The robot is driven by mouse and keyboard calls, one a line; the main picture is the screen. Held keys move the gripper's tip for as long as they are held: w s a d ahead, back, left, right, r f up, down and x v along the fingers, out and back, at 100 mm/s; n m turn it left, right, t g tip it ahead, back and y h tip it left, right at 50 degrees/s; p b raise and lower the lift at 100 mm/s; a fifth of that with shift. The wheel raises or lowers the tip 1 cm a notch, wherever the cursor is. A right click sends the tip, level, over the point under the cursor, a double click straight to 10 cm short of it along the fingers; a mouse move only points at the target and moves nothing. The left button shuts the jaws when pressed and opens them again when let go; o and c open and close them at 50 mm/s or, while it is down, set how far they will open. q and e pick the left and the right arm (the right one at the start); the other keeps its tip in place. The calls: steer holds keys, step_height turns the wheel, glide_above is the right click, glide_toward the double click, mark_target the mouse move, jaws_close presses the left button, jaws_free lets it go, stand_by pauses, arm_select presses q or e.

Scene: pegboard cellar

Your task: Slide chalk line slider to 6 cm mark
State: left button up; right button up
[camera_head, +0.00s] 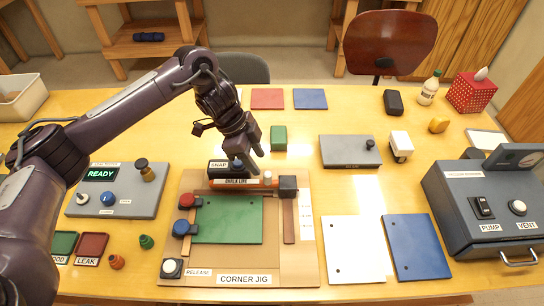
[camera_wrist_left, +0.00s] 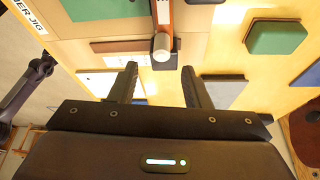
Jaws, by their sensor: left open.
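The chalk line unit is a dark box labelled SNAP and CHALK LINE (camera_head: 233,170) at the back of the corner jig (camera_head: 201,276). An orange bar runs right from it to a dark block (camera_head: 288,187). A small pale knob (camera_head: 267,178), apparently the slider, sits on that bar near the dark block. A pale round knob end (camera_wrist_left: 161,46) shows in the left wrist view. My left gripper (camera_head: 249,162) is open and empty above the chalk line unit. In the left wrist view its fingertips (camera_wrist_left: 160,70) point toward the knob, without gripping it. I cannot read a 6 cm mark.
A green sheet (camera_head: 228,220) lies in the jig, with red and blue knobs at its left. A green block (camera_head: 279,138) stands behind the chalk line. A grey plate (camera_head: 350,152) lies to the right, and white and blue panels (camera_head: 416,247) lie nearer.

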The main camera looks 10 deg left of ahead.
mark_target(266, 173)
arm_select(q)
steer(key=shift+w+d+f, duration=0.2)
steer(key=shift+d+f, duration=0.05)
steer(key=shift+f, duration=0.25)
steer(key=p+x, duration=0.1)
steer(key=x, duration=0.4)
steer(key=shift+s+d+f, duration=0.1)
steer(key=shift+d+f, duration=0.1)
steer(key=shift+f, duration=0.15)
steer(key=shift+d+f, duration=0.1)
steer(key=shift+f, duration=0.3)
jaws_close()
arm_select(e)
steer(key=shift+s+d+r, duration=0.15)
steer(key=shift+s+r, duration=0.25)
steer(key=shift+r, duration=0.25)
